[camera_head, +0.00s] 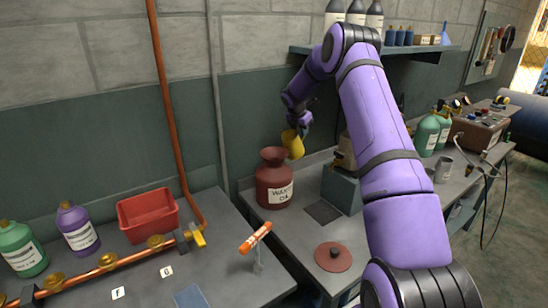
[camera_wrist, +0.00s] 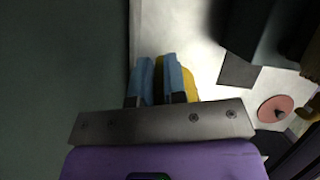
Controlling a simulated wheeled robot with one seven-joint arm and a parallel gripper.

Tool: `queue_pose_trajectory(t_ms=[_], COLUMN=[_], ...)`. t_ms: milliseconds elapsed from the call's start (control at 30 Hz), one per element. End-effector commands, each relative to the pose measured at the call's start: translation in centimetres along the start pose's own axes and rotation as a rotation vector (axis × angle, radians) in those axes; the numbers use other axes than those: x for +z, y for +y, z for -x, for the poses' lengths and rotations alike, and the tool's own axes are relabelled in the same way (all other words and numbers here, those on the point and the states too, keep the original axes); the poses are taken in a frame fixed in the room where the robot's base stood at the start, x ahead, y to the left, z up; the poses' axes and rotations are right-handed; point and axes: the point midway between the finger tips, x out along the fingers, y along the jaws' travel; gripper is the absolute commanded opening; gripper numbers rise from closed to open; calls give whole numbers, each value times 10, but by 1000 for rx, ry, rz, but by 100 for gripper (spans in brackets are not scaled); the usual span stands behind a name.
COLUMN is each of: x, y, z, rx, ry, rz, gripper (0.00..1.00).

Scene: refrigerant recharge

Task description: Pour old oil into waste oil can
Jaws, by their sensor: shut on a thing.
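The waste oil can (camera_head: 274,190) is a dark red vessel with a flared neck and a white label, standing upright on the bench by the wall. My gripper (camera_head: 299,127) is shut on a yellow cup (camera_head: 294,146), just above and right of the can's mouth. The cup looks tilted, and its contents do not show. In the wrist view, my blue fingertips (camera_wrist: 160,80) hold the yellow cup (camera_wrist: 190,84), mostly hidden behind them. The can is not seen in that view. A round red lid (camera_head: 333,256) with a dark knob lies on the bench; it also shows in the wrist view (camera_wrist: 273,108).
A grey box (camera_head: 341,189) stands right of the can, by a dark square plate (camera_head: 323,212). A red bin (camera_head: 148,214) and a purple bottle (camera_head: 77,228) are on the left bench. Green cylinders (camera_head: 427,136) stand farther right. A shelf (camera_head: 415,48) hangs above.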

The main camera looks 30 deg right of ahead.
Motion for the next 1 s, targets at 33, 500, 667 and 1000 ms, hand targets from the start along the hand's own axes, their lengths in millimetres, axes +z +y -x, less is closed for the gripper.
queue_pose_trajectory(t_ms=[33, 500, 667, 1000], x=[1, 7, 8, 9], y=[-1, 0, 0, 0], z=[-8, -52, -61, -68], rx=[-1, 0, 0, 0], ry=[24, 291, 359, 419], rz=[-3, -4, -2, -1], gripper=[0, 0, 0, 0])
